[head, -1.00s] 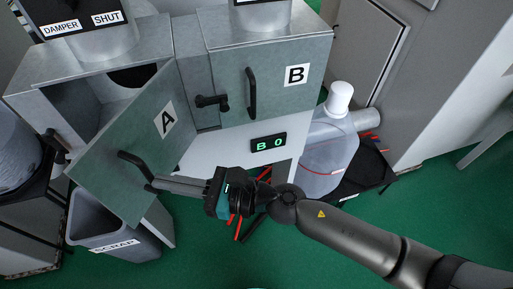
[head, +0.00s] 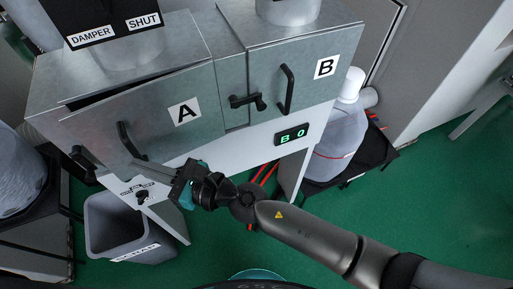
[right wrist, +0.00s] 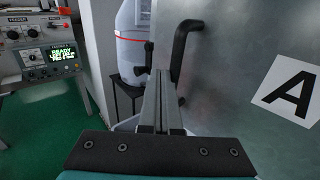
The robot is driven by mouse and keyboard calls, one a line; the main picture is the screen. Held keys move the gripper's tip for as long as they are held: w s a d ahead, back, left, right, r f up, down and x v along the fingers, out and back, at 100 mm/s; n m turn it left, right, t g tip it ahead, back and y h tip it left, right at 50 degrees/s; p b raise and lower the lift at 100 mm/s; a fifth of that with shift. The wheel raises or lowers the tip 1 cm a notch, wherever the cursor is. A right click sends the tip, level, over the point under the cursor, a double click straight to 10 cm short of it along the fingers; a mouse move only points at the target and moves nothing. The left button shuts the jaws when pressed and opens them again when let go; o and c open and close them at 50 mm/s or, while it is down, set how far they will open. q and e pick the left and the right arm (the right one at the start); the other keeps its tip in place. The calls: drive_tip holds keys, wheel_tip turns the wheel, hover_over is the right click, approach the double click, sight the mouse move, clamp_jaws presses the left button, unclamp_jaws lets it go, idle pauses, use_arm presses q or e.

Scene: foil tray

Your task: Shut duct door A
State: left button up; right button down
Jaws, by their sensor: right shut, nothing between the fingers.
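Duct door A (head: 150,115) is a grey metal panel with a white "A" label and a black bar handle (head: 124,141). In the head view it stands slightly ajar, with a dark gap along its top edge. My right gripper (head: 138,166) is shut and empty, its fingertips at the lower end of the handle, against or very near the door face. In the right wrist view the shut fingers (right wrist: 161,78) point at door A (right wrist: 235,50), beside the black handle (right wrist: 187,40). I cannot tell whether they touch. My left gripper is not in view.
A black latch (head: 80,158) sits at door A's left edge. Door B (head: 310,80) is closed, with a latch (head: 245,101) beside it. A grey scrap bin (head: 105,235) stands below. A large jug (head: 338,130) stands at right. Green floor is clear at lower right.

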drive_tip(key=shift+w+a, duration=0.75)
drive_tip(key=shift+a, duration=0.1)
drive_tip(key=shift+d, duration=0.1)
